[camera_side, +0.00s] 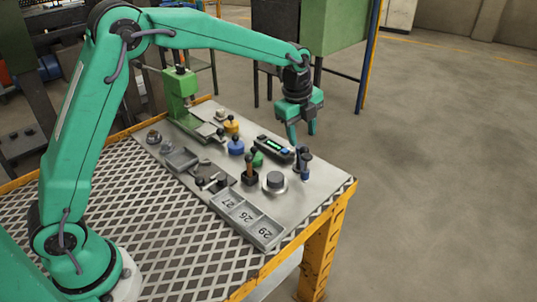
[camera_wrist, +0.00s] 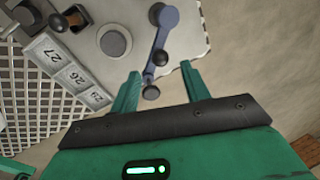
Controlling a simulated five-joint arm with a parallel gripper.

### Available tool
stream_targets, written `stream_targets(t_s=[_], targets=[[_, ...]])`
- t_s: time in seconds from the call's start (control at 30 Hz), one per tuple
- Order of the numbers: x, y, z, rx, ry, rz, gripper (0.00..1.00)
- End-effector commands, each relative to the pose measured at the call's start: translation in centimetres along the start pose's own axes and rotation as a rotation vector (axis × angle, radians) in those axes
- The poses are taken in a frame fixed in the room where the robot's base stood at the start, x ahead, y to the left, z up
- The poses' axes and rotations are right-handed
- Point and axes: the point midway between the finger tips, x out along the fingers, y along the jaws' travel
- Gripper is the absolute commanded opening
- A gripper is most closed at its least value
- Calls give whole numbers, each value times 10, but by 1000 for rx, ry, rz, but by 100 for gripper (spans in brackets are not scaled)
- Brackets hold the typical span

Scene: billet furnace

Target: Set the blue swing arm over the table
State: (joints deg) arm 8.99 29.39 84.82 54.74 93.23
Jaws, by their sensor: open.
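The blue swing arm (camera_side: 305,173) is at the table's right edge in the side view. My gripper (camera_side: 302,137) is open and empty above the swing arm, fingers pointing down. In the wrist view my gripper (camera_wrist: 160,70) has its fingertips either side of the arm's outer part, apart from it. The table (camera_side: 325,172) has a grey metal top.
A round grey knob (camera_side: 275,181), a lever with an orange handle (camera_side: 250,170) and a numbered tray (camera_side: 246,215) stand close to the swing arm. A dark display box (camera_side: 274,148) lies behind. A green press (camera_side: 180,92) stands farther back. Open floor lies to the right.

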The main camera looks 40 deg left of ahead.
Motion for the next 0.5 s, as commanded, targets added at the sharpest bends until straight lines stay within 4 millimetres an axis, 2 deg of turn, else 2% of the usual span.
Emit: stream_targets(t_s=[0.3,0.5], targets=[[38,0,-1,1,0,3,46],[49,0,-1,1,0,2,46]])
